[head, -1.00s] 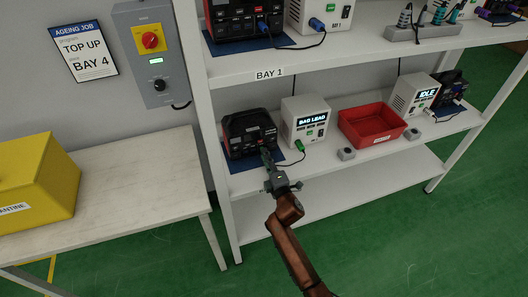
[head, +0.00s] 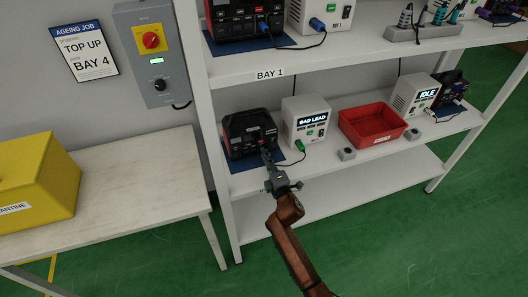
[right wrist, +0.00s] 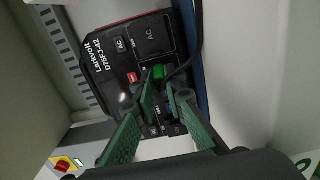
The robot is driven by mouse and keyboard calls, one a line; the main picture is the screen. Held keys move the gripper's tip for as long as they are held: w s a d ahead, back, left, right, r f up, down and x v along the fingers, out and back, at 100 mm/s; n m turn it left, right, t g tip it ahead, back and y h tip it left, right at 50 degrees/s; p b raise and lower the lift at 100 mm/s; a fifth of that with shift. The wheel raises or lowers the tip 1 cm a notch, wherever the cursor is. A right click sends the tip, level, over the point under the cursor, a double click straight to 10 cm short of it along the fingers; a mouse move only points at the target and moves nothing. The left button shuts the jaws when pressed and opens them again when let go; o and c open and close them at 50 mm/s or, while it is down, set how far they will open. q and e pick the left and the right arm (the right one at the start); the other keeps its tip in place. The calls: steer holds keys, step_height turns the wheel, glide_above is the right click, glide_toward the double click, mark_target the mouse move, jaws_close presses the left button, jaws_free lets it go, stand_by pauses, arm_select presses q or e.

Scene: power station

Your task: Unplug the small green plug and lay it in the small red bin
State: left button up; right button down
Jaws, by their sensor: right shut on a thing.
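The small green plug (right wrist: 158,72) shows bright green in the right wrist view, at the front of the black power station (right wrist: 135,60). In the head view this station (head: 249,133) stands on the lower shelf at the left. My right gripper (right wrist: 161,88) has its fingertips at the plug and is shut on it; the fingers hide part of it. In the head view my right gripper (head: 267,157) reaches the station's front and hides the plug. I cannot tell whether the plug is still seated. The small red bin (head: 394,134) stands empty on the same shelf, to the right.
A white charger (head: 305,110) reading BAD LEAD stands between station and bin, with a green connector (head: 300,145) and dark cable at its front. The upper shelf (head: 235,66) hangs above. A yellow box (head: 40,180) is on the left table.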

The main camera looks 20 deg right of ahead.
arm_select(q)
steer(key=shift+w+r, duration=0.1)
arm_select(e)
steer(key=shift+s, duration=0.15)
steer(key=shift+s+p, duration=0.35)
steer(key=shift+s, duration=0.15)
arm_select(q)
steer(key=shift+w+r+p, duration=0.25)
steer(key=shift+r+p, duration=0.1)
steer(key=shift+r, duration=0.1)
steer(key=shift+w+r+p, duration=0.2)
steer(key=shift+r+p, duration=0.1)
steer(key=shift+r, duration=0.15)
arm_select(e)
steer(key=shift+s, duration=1.4)
